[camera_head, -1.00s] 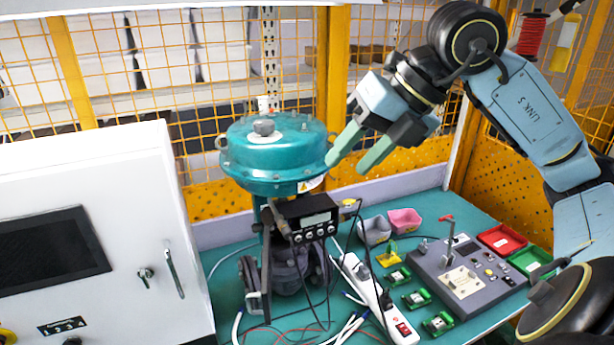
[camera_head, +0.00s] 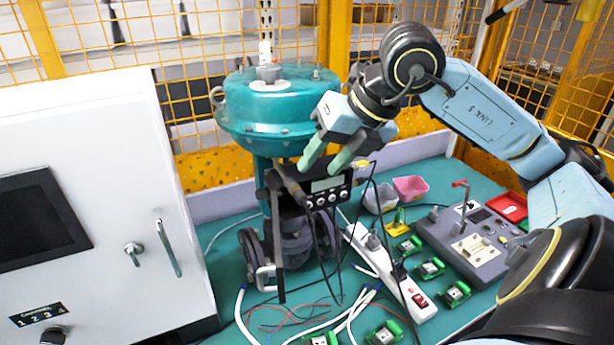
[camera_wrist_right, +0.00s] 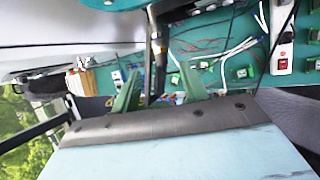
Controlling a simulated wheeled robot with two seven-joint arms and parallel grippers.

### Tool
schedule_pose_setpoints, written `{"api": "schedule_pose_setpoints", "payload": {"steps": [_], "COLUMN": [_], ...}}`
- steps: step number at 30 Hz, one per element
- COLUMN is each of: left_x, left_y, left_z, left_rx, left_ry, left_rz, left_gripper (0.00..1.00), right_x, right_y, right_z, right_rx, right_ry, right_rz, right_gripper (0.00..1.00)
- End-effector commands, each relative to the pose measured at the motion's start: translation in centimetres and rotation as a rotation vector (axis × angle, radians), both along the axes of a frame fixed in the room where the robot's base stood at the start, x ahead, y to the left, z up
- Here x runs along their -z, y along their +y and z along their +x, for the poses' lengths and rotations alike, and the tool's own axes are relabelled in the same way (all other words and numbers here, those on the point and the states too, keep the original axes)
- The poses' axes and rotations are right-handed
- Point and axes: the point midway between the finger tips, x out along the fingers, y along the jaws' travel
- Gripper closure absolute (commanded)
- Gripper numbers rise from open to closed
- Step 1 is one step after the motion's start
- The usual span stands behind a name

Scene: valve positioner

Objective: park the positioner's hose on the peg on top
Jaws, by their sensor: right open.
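The valve has a round teal housing (camera_head: 280,108) with a grey cap and a pale upright peg (camera_head: 265,54) on top. The black positioner (camera_head: 322,190), with a display and knobs, is mounted below the housing. A black hose (camera_head: 279,245) hangs down at the positioner's left side. My right gripper (camera_head: 325,160) is open, just above and in front of the positioner, pointing down-left. In the right wrist view, the hose (camera_wrist_right: 156,45) with a brass-coloured part appears between the open fingers (camera_wrist_right: 160,84); I cannot tell if they touch it. My left gripper is not in view.
A white cabinet (camera_head: 90,200) stands at the left. A power strip (camera_head: 405,285), green modules, loose wires, a grey control box (camera_head: 465,245) and small bins (camera_head: 410,188) lie on the green table. A yellow mesh fence is behind.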

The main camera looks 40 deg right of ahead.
Motion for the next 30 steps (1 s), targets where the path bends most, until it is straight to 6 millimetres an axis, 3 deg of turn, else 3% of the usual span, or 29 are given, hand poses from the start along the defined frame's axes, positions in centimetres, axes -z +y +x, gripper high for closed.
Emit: {"api": "schedule_pose_setpoints", "payload": {"steps": [12, 25, 30], "left_x": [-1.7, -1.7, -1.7], "left_y": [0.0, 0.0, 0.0], "left_z": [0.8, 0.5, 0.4], "left_rx": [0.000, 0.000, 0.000], "left_ry": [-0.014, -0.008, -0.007], "left_rz": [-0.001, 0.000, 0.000], "left_gripper": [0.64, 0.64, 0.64], "right_x": [5.0, 5.8, 5.8], "right_y": [1.3, 1.5, 1.5], "right_z": [2.8, 3.2, 3.2], "right_rx": [-0.001, -0.001, -0.001], "right_ry": [-0.001, -0.001, -0.001], "right_rz": [0.002, -0.001, -0.001], "right_gripper": [0.56, 0.56, 0.78]}}
